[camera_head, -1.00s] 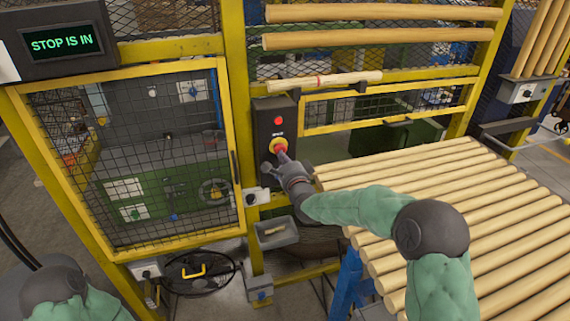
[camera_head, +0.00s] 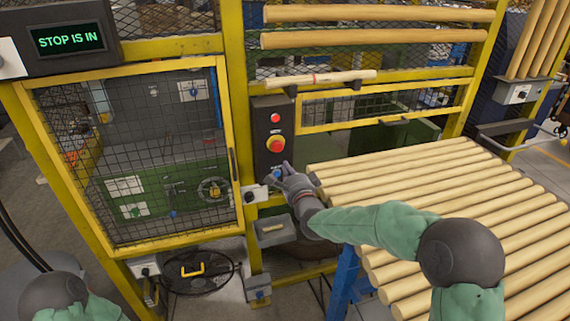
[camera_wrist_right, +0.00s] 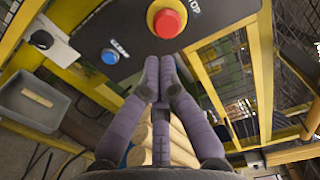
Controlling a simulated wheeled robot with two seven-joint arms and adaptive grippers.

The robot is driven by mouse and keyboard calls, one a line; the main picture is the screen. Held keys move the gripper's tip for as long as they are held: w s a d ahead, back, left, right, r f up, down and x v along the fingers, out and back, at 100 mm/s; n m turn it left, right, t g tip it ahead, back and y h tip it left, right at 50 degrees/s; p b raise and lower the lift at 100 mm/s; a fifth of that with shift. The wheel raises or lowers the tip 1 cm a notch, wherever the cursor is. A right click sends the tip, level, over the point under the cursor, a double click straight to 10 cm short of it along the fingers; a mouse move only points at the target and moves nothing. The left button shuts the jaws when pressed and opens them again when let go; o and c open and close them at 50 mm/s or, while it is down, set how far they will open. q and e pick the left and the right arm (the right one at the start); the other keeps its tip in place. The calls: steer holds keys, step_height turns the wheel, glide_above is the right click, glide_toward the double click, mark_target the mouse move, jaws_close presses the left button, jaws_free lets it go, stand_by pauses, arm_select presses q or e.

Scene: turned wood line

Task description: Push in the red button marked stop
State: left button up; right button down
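The red stop button (camera_head: 276,143) sits on a yellow collar on a dark control box (camera_head: 261,150). In the right wrist view the red button (camera_wrist_right: 167,23) is at the top, with a partly cut-off "STOP" label beside it. My right gripper (camera_head: 283,168) is just below the button in the head view, apart from it. In the wrist view its purple fingers (camera_wrist_right: 160,68) are closed together with nothing between them. A display (camera_head: 68,39) at the upper left reads "STOP IS IN". My left gripper is out of view; only part of that arm shows.
A blue button (camera_wrist_right: 109,57) is on the same box, left of my fingers. A red lamp (camera_head: 276,118) is above the stop button. A grey tray (camera_head: 273,232) hangs below. Wooden rods (camera_head: 440,200) lie at the right. A mesh door (camera_head: 130,150) stands at the left.

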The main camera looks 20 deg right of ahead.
steer(key=s, duration=0.6)
steer(key=shift+d, duration=0.15)
steer(key=s+a+f+n+g+y, duration=0.1)
steer(key=s+a+f+n+g, duration=0.15)
steer(key=f, duration=0.75)
steer(key=s+a+f+n+g, duration=0.1)
steer(key=s+f+n+g, duration=0.15)
steer(key=f, duration=0.65)
steer(key=s+a+f+n+g+y, duration=0.1)
steer(key=s+f+n+g, duration=0.2)
steer(key=f, duration=0.7)
steer(key=s+a+f+n+g, duration=0.2)
steer(key=s+f+g, duration=0.1)
steer(key=s+f, duration=0.3)
steer(key=s+a+f+n+g+y, duration=0.1)
steer(key=s+a+f+n+g, duration=0.1)
steer(key=s+f, duration=0.4)
steer(key=s+a+f+n+g, duration=0.2)
steer(key=s+f+n+g, duration=0.1)
steer(key=s, duration=1.1)
step_height(320, 180, down, 3)
steer(key=shift+s+r+g, duration=0.1)
steer(key=shift+s+g, duration=0.15)
steer(key=shift+g, duration=0.55)
steer(key=shift+d, duration=0.1)
